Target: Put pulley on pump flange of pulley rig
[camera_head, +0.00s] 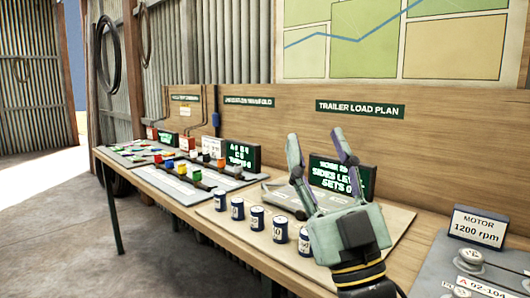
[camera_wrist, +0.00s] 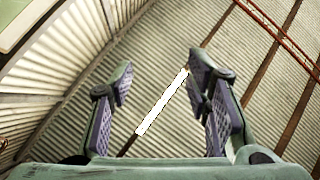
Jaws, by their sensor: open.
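My gripper (camera_head: 322,150) is open and empty, raised over the workbench with its fingers pointing up. In the wrist view its two fingers (camera_wrist: 160,85) stand apart with nothing between them but the far-off roof. At the right edge of the head view is part of a grey rig (camera_head: 490,265) with a "MOTOR 1200 rpm" sign (camera_head: 480,226) and a round metal part (camera_head: 469,257) on it. This may be the pulley rig, to the right of my gripper. I cannot make out a loose pulley or the pump flange; the rig is cut off by the picture's edge.
The long wooden bench (camera_head: 415,262) runs to the far left. Several dark cans (camera_head: 257,218) stand in a row on a board left of my gripper. A display (camera_head: 342,177) stands behind my gripper. Boards with coloured parts lie farther left. Open floor (camera_head: 60,230) lies at left.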

